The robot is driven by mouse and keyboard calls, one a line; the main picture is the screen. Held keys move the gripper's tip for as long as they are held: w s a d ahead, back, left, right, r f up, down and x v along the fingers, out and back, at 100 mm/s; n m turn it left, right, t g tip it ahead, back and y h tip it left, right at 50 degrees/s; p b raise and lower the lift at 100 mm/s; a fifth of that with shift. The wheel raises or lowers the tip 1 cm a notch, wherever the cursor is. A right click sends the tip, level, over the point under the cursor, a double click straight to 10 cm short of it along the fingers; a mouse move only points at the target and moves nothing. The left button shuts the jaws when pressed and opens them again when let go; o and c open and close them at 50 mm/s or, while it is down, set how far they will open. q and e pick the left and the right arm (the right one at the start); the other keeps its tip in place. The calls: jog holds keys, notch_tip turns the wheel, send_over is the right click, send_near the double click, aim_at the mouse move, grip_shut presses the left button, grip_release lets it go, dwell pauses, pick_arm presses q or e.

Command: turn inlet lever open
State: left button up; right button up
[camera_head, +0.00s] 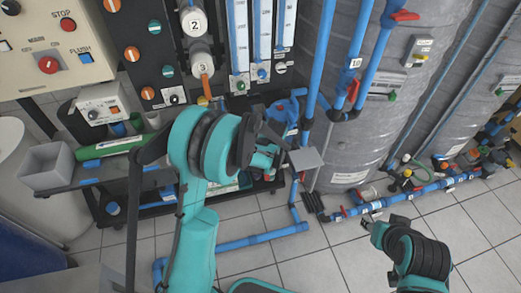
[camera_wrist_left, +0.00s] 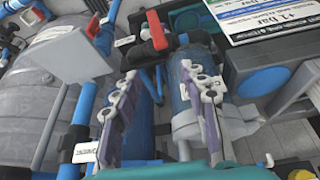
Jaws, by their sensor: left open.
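A red lever (camera_wrist_left: 157,30) on a dark valve at the end of a blue pipe shows at the top middle of the left wrist view, just beyond my left gripper. No label reads clearly as "inlet". My left gripper (camera_wrist_left: 158,74) is open, its two fingers spread on either side of blue pipework below the lever, with no lever between the tips. In the head view my left gripper (camera_head: 275,155) is beside the blue pipes at the rack's lower right, and that lever is hidden or too small to tell. My right gripper (camera_head: 372,222) hangs over the floor, away from the rack; its fingers are too small to judge.
Other red levers (camera_head: 404,15) sit on blue pipes by the grey tank (camera_head: 350,140). A grey plate (camera_head: 306,159) stands close beside my left gripper. A blue floor pipe (camera_head: 265,238) runs below. The tiled floor (camera_head: 330,255) is open at the front.

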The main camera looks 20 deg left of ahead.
pick_arm(q)
jog(key=s+r+m+t, duration=0.1)
jog(key=s+r+m, duration=0.1)
jog(key=s+r, duration=0.7)
notch_tip(320, 180, up, 4)
jog(key=shift+s+d+r+m+h, duration=0.1)
jog(key=shift+s+d+m+h, duration=0.1)
jog(key=shift+s+m+h, duration=0.15)
